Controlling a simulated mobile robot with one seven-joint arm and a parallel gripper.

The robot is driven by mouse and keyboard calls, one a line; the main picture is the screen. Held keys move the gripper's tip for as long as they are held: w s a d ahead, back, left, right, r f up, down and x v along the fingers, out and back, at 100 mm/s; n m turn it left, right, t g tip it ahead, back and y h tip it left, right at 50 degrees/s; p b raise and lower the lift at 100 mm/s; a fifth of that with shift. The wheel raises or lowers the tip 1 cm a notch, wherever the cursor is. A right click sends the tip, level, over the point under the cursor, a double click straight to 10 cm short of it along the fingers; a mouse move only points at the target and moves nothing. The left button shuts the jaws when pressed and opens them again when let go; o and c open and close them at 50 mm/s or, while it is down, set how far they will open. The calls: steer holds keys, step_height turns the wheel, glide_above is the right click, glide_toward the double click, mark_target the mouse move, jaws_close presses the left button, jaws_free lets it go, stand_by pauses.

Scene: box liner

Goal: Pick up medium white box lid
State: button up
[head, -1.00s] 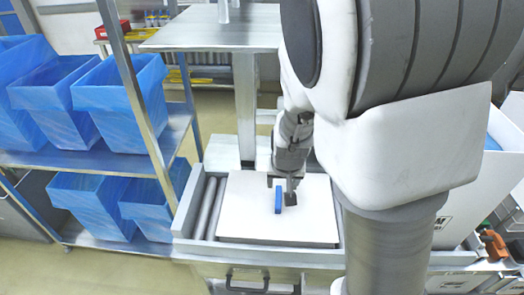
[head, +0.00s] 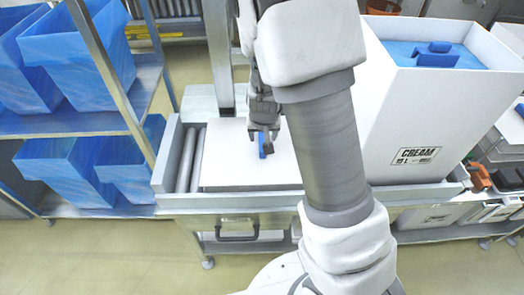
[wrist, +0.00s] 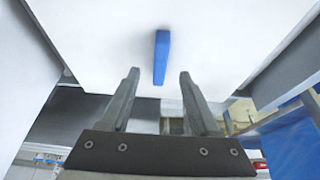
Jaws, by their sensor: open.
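The white lid (head: 225,165) is a flat panel lying on the roller conveyor, with an upright blue handle (head: 262,150) on top. My gripper (head: 266,141) is over the lid, right at the handle, pointing down. In the wrist view my gripper (wrist: 158,75) is open, its two fingers apart. The blue handle (wrist: 161,55) lines up with the gap between the fingertips, and its near end reaches between them in the picture. The white lid (wrist: 100,30) fills the top of that view. My arm hides part of the lid's right side; I cannot tell whether the fingers touch the handle.
Blue-lined bins (head: 70,60) fill a metal rack at left. Conveyor rollers (head: 193,155) show left of the lid. A metal post (head: 217,60) rises behind it.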

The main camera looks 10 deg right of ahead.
mark_target(262, 141)
steer(key=shift+w+b+x, duration=0.15)
steer(key=shift+b+x, duration=0.25)
steer(key=shift+x, duration=0.95)
steer(key=shift+w+b+x, duration=0.2)
steer(key=shift+b+x, duration=0.2)
steer(key=shift+x, duration=0.95)
steer(key=shift+f, duration=0.1)
jaws_close()
